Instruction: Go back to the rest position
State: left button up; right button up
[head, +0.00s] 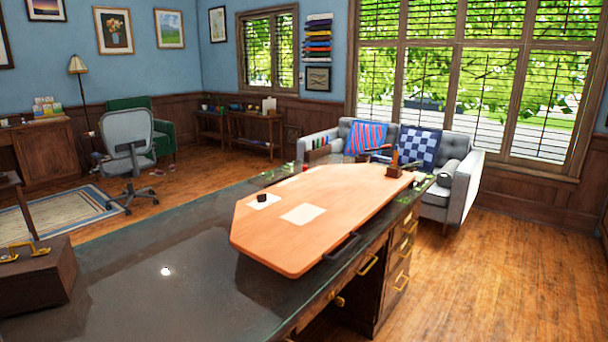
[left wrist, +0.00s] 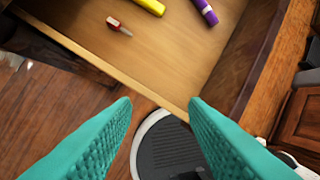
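My left gripper (left wrist: 160,102) shows in the left wrist view as two teal textured fingers, spread apart with nothing between them. The fingertips overlap the edge of an open wooden drawer (left wrist: 165,42) in the picture; whether they touch it I cannot tell. Inside the drawer lie a yellow object (left wrist: 151,6), a purple object (left wrist: 205,12) and a small red-and-metal object (left wrist: 118,26). Neither gripper shows in the head view, and my right gripper is in no view.
A dark desk (head: 130,255) with an orange wooden board (head: 315,215) fills the head view's foreground. A brown case (head: 38,280) sits at its left. A grey sofa (head: 465,185) stands behind, an office chair (head: 127,140) farther left. Wooden floor (head: 510,270) is clear at right.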

pick_arm(q)
jog(key=s+a+r+m+y, duration=0.1)
jog(key=s+a+y, duration=0.1)
jog(key=s+a, duration=0.35)
notch_tip(320, 180, down, 26)
jog(key=s+g+p, duration=0.1)
jog(key=p, duration=0.1)
jog(key=s+a+f+g+p, duration=0.1)
jog(key=s+a+f, duration=0.1)
jog(key=s+f, duration=1)
jog(key=s, duration=0.3)
jog(key=shift+s+a+f+p, duration=0.25)
jog(key=shift+a+p, duration=0.05)
jog(key=shift+p, duration=0.05)
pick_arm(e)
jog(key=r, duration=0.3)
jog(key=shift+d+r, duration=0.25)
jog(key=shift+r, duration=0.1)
